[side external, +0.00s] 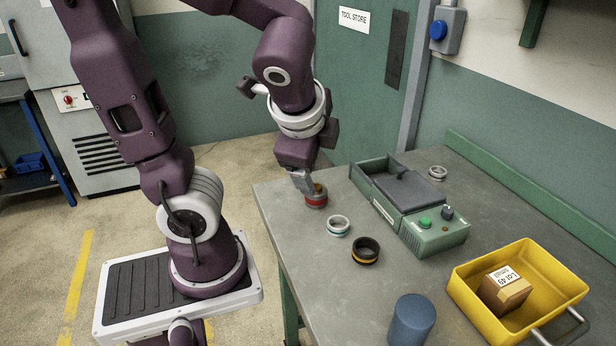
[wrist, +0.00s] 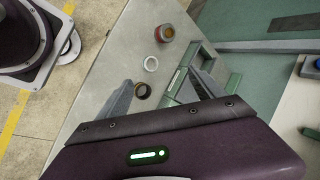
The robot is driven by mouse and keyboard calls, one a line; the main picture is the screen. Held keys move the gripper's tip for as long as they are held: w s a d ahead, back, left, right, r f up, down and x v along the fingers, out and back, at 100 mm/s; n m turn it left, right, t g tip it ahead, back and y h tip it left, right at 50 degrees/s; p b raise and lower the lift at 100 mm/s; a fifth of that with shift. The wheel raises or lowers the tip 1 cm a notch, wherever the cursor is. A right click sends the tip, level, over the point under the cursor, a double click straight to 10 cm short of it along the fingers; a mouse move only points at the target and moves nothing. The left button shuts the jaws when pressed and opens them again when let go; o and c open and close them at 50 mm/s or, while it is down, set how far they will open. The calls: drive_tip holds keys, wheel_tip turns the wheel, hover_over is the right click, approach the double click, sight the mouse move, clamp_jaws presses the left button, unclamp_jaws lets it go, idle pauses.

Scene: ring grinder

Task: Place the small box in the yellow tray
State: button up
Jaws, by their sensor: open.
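The small box (side external: 505,290) is brown cardboard with a white label. It lies inside the yellow tray (side external: 463,301) at the right front of the table, resting slightly tilted to the view. My gripper (side external: 305,184) is far from it, over the left back end of the table near a red ring-shaped part (side external: 316,199). In the wrist view my gripper (wrist: 160,76) is open, with nothing between its fingers. The red part (wrist: 164,33) is beyond the fingertips there. The box and tray do not show in the wrist view.
A white ring (side external: 338,225) and a black ring with a yellow band (side external: 365,250) lie mid-table. A green grinder (side external: 425,232) stands behind them, with another ring (side external: 437,172) beyond. A blue cylinder (side external: 411,320) stands left of the tray.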

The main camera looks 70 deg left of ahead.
drive_tip(key=s+d+r+n+t+h, duration=0.1)
drive_tip(key=s+d+r+n+h, duration=0.2)
drive_tip(key=s+d+n+h, duration=0.2)
drive_tip(key=d+n, duration=0.3)
drive_tip(key=shift+s+d+t, duration=0.15)
drive_tip(key=shift+s+t, duration=0.15)
